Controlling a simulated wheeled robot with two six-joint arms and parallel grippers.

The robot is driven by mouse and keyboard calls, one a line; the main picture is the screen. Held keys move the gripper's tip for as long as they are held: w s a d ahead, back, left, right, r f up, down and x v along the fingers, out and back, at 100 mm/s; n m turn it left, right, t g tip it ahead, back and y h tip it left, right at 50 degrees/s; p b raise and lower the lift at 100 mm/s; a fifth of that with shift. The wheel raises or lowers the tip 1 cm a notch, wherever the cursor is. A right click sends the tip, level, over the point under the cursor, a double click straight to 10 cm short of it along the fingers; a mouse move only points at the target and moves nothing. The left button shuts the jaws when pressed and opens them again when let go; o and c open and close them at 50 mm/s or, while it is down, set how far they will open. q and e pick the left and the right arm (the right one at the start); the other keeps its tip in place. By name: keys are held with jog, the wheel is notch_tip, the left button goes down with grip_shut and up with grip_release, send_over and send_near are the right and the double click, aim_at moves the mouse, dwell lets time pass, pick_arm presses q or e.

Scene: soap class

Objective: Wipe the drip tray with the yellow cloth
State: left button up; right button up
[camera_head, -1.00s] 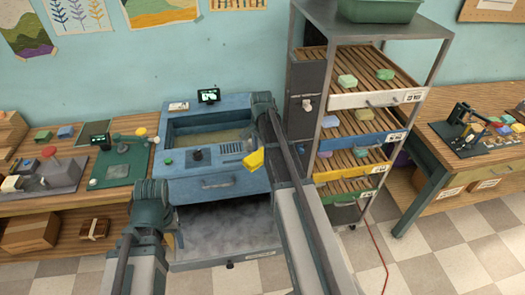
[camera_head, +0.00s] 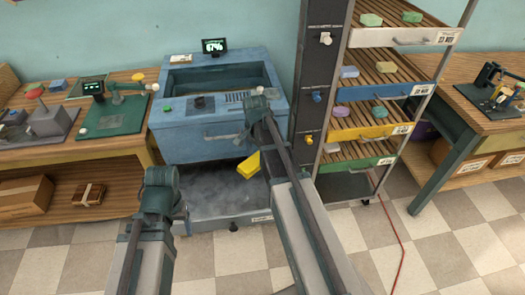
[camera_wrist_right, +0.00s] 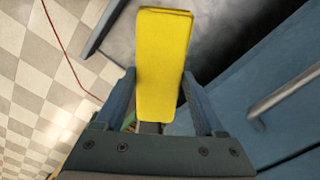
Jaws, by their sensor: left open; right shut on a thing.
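The drip tray (camera_head: 222,186) is the dark grey, smudged tray low at the front of the blue machine. My right gripper (camera_wrist_right: 160,82) is shut on the yellow cloth (camera_wrist_right: 163,45), a folded, block-like piece. In the head view the cloth (camera_head: 248,165) is in front of the machine's front panel, above the tray's right part; it looks apart from the tray. My left gripper (camera_head: 183,215) is at the tray's left front, mostly hidden by its own wrist, open and holding nothing visible.
The blue machine (camera_head: 190,133) has a bar handle on its front, close to my right gripper. A rack (camera_head: 345,130) with soap-laden shelves stands to the right. A wooden bench (camera_head: 120,150) with boxes below is to the left. Checkered floor (camera_head: 230,255) lies open in front.

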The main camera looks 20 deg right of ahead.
jog(key=s+a+f+b, duration=0.3)
jog(key=a+f+b, duration=0.1)
jog(key=f+b, duration=0.3)
notch_tip(320, 180, down, 3)
jog(key=shift+r+n+b, duration=0.15)
jog(key=shift+n+b, duration=0.15)
jog(key=shift+n, duration=0.1)
jog(key=shift+a, duration=0.1)
